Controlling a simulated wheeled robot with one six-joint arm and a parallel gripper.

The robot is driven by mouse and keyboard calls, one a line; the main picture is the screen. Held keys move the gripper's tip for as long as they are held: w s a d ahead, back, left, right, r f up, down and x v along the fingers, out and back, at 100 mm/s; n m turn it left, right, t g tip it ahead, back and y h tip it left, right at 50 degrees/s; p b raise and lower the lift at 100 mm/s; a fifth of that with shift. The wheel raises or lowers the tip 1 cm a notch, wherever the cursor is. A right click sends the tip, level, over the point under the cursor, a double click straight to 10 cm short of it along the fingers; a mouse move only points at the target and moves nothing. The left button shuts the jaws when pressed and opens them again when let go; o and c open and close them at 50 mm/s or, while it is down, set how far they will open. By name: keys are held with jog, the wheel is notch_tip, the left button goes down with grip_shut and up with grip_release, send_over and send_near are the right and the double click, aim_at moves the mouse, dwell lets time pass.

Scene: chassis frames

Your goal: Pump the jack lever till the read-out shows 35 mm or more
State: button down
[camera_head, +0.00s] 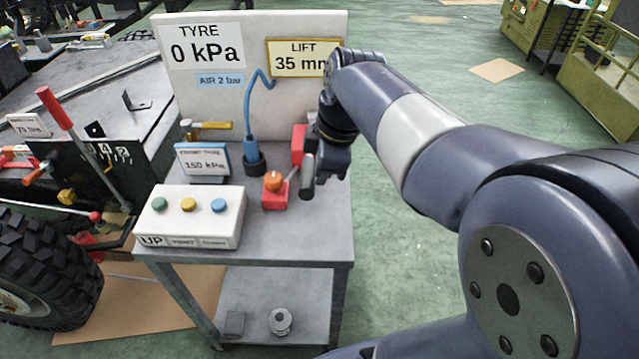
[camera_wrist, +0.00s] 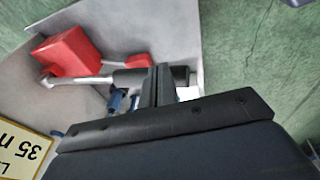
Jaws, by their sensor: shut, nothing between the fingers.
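The white LIFT read-out (camera_head: 300,58) with a yellow border shows 35 mm; my arm covers its right end. It also shows in part in the wrist view (camera_wrist: 18,150). A red jack block (camera_head: 273,200) with an orange knob stands on the grey bench. A short lever with a dark grip (camera_head: 307,176) rises from it to the right. In the wrist view the grip (camera_wrist: 130,78) lies right at my fingertips. My gripper (camera_wrist: 158,72) is shut and empty beside the grip; I cannot tell if they touch. In the head view its fingertips are largely hidden.
The white button box (camera_head: 190,222) stands at the bench front left, with a 150 kPa display (camera_head: 203,162) behind it. A blue hose (camera_head: 248,125) stands at the back, before a board reading 0 kPa. A vehicle with a tyre (camera_head: 45,270) is left. Floor right of the bench is clear.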

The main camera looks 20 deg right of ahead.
jog(key=v, duration=0.4)
jog(key=shift+s, duration=0.1)
dwell(2.3)
